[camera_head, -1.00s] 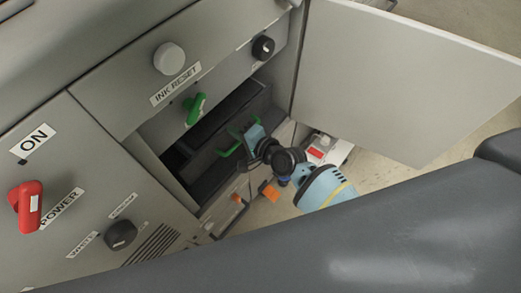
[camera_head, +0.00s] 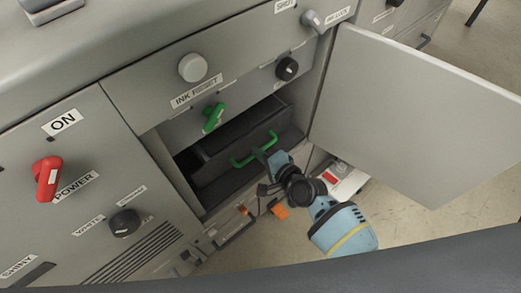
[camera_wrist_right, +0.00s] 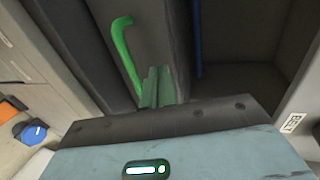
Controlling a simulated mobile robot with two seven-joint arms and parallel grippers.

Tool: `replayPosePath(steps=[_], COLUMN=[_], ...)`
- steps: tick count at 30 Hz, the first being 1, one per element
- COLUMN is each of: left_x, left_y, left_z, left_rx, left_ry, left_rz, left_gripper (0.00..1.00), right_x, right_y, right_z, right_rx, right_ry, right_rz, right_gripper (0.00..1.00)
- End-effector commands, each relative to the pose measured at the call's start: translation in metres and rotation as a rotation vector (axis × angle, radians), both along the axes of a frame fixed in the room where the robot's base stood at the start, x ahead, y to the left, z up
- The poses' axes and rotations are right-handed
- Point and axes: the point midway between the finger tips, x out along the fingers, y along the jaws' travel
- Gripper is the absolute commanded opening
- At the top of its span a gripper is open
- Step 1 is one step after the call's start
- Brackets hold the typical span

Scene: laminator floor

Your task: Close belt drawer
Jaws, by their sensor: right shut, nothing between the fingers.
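The dark belt drawer (camera_head: 217,156) is inside the open bay of the grey machine, with a green handle (camera_head: 242,162) on its front. I cannot tell how far it stands out. My right gripper (camera_head: 266,151) is shut and empty at the right end of the handle. In the right wrist view the fingertips (camera_wrist_right: 157,88) are close against the dark drawer front, beside the green handle (camera_wrist_right: 124,45). Whether they touch it is unclear. A BELT label (camera_wrist_right: 292,123) is on the bay's edge. My left gripper is not in view.
A grey door (camera_head: 420,110) stands open to the right of the bay. A green knob (camera_head: 212,118) is above the drawer, and a red power switch (camera_head: 47,178) is at the left. An orange part (camera_head: 280,211) and a white-and-red box (camera_head: 345,178) are below.

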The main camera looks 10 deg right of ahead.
Motion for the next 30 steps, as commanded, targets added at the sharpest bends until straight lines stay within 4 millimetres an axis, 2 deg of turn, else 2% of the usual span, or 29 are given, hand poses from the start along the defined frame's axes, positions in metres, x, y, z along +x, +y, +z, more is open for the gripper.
replayPosePath(steps=[9,15,21,30], left_x=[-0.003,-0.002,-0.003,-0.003], left_y=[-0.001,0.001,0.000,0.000], left_z=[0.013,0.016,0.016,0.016], left_rx=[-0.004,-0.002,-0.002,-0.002], left_ry=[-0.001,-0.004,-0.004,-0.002], left_rz=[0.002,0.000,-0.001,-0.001], left_gripper=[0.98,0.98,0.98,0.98], right_x=[-0.051,-0.073,-0.080,-0.080], right_y=[-0.034,-0.048,-0.053,-0.053], right_z=[0.019,0.027,0.029,0.029], right_rx=[-0.002,-0.002,-0.002,-0.001], right_ry=[0.000,0.000,0.000,0.001], right_rz=[-0.001,-0.001,-0.001,-0.001], right_gripper=[0.00,0.00,0.00,0.00])
